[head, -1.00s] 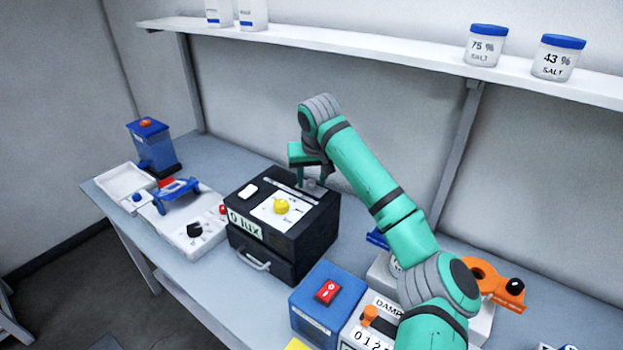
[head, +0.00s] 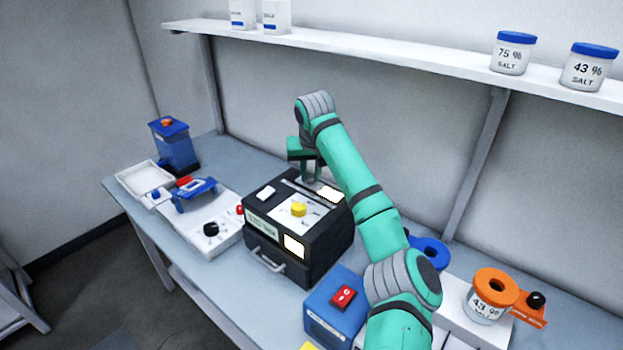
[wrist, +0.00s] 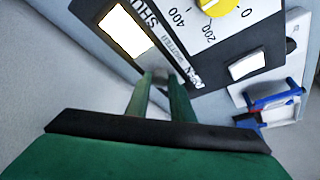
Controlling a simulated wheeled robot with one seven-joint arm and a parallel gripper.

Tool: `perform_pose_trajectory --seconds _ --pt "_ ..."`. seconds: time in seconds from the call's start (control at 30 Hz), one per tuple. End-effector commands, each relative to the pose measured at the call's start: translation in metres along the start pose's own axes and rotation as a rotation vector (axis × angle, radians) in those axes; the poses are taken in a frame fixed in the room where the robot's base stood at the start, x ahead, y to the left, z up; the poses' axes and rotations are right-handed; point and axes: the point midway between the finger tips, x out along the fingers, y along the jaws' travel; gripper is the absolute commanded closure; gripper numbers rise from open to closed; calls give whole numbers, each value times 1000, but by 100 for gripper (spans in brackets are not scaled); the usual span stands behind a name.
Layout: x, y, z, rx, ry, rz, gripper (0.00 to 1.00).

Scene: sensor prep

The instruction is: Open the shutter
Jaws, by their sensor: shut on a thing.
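The black box (head: 330,243) stands on the bench with a yellow dial (head: 298,209) on its top. Its shutter window (head: 328,192) is uncovered and bright on the right of the top; it also shows bright in the wrist view (wrist: 125,32), beside printed lettering partly reading "SHU". My gripper (head: 309,180) is over the back of the box's top, left of the bright window. In the wrist view my gripper (wrist: 161,85) is shut on a small grey shutter knob (wrist: 160,74), mostly hidden between the fingers.
A white rocker button (head: 266,192) is on the box's top left. A blue switch box (head: 330,314) stands to the right front, a white device (head: 215,228) to the left. The shelf (head: 400,60) hangs behind.

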Motion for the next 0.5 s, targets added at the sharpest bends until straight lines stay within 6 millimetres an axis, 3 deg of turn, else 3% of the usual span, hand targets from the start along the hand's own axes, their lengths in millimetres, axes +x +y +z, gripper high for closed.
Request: perform_pose_trajectory --seconds 0.13,0.5 --pt "2 -8 -12 4 7 4 100" --pt "3 -9 -14 5 6 5 100"
